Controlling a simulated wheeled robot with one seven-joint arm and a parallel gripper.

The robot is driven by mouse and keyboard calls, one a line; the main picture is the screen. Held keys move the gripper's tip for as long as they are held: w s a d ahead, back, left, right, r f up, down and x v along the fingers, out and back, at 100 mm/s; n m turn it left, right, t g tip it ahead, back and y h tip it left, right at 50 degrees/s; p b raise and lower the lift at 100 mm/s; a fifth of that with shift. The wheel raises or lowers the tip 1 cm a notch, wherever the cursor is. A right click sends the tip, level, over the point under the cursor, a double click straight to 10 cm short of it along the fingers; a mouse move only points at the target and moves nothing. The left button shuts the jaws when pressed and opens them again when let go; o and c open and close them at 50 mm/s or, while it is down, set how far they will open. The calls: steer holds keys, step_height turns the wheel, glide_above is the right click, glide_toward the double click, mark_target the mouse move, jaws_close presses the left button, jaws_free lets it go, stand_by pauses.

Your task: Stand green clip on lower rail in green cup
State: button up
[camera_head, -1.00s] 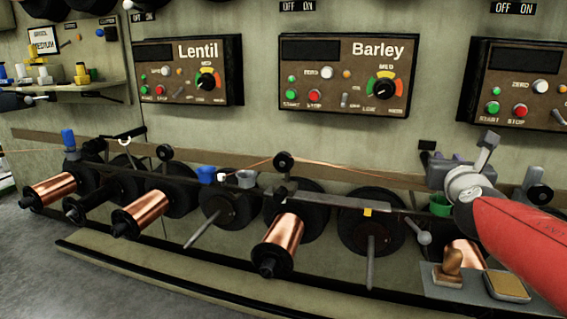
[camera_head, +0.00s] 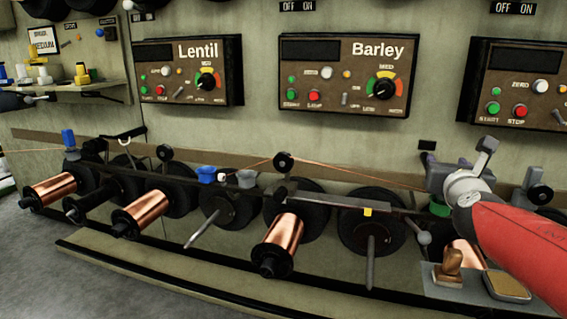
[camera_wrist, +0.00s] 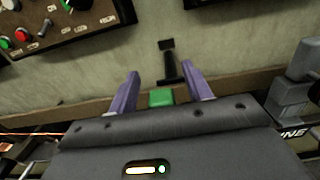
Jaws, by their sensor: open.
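My gripper (camera_head: 452,180) is at the right, low against the panel. In the wrist view my gripper (camera_wrist: 160,72) has its two purple fingers apart, with nothing clamped between them. A green, flat-topped piece (camera_wrist: 161,98) shows between the finger bases, and its lower part is hidden by the gripper body. In the head view a green piece (camera_head: 438,210) shows just under my gripper, mostly covered. I cannot tell whether this green is the clip or the cup. The dark lower rail (camera_head: 335,201) runs along the spools.
Copper spools (camera_head: 284,243) and bare black ones stand along the rail. A blue piece (camera_head: 207,174) and a grey cup (camera_head: 246,179) sit left of centre. A copper wire (camera_head: 350,175) runs toward my gripper. A ledge with a stamp (camera_head: 449,268) lies below my arm.

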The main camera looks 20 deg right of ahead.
steer(key=v, duration=0.7)
steer(key=shift+s+a+p, duration=0.25)
steer(key=shift+s+p, duration=0.05)
steer(key=shift+p, duration=0.15)
